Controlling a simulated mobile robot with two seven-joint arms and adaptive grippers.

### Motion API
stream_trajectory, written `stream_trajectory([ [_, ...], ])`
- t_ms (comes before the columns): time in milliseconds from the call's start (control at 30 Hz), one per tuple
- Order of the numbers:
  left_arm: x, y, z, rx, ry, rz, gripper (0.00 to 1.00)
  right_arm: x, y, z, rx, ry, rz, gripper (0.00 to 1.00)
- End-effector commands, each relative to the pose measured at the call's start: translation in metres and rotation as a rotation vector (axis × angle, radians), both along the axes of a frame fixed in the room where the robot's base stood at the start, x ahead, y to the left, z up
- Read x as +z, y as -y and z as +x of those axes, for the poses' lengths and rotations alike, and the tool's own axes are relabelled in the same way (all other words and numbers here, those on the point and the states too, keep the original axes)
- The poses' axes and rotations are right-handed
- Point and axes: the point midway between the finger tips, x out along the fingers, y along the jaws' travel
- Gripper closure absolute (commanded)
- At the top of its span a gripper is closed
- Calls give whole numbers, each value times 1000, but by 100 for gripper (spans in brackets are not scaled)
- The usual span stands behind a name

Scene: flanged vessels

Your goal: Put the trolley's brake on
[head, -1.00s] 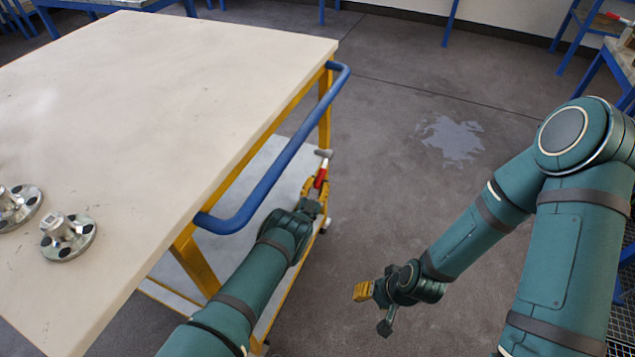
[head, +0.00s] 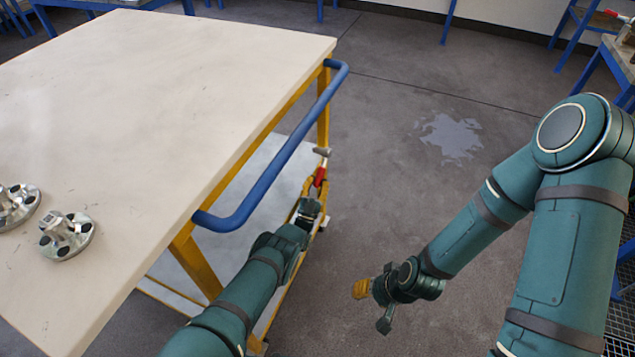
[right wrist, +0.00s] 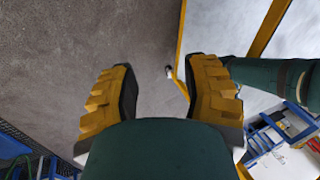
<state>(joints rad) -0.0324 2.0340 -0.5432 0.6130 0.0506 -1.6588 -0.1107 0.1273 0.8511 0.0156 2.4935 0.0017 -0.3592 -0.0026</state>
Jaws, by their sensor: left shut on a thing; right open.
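The trolley (head: 180,75) has a pale top, a yellow frame and a blue push handle (head: 268,180). A lever with a red sleeve (head: 319,176) and grey end stands at the trolley's near right side, below the handle. My left gripper (head: 311,193) is shut on this lever, just below the red sleeve. The lever's lower part is hidden by the gripper. My right gripper (head: 371,304) hangs open and empty over the floor, right of the trolley. Its spread yellow finger pads show in the right wrist view (right wrist: 160,100).
Metal flanges (head: 66,236) lie on the trolley top at the left. A pale lower shelf (head: 262,150) shows beneath the top. The grey floor right of the trolley is open, with a light wet-looking patch (head: 450,137). Blue-legged benches stand at the back and right.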

Motion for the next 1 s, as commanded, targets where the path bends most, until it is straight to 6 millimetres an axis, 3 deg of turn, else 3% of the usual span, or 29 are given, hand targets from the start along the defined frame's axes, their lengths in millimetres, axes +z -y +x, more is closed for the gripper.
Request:
stream_trajectory([
  [167,4,0,2,0,6,-1,100,0,0,0,0,0,0,51],
  [300,4,0,2,0,7,-1,100,0,-1,8,25,29,1,100],
  [367,4,0,2,0,7,-1,100,-1,-3,20,64,73,2,100],
  [467,5,0,2,0,7,-1,100,0,-9,54,179,200,1,100],
  [567,5,0,2,0,8,-1,100,4,-18,100,342,385,-10,100],
  [800,5,0,2,0,8,-1,100,33,-44,205,777,875,-98,100],
  [1000,5,0,2,0,8,-1,100,61,-62,259,1082,1210,-205,100],
])
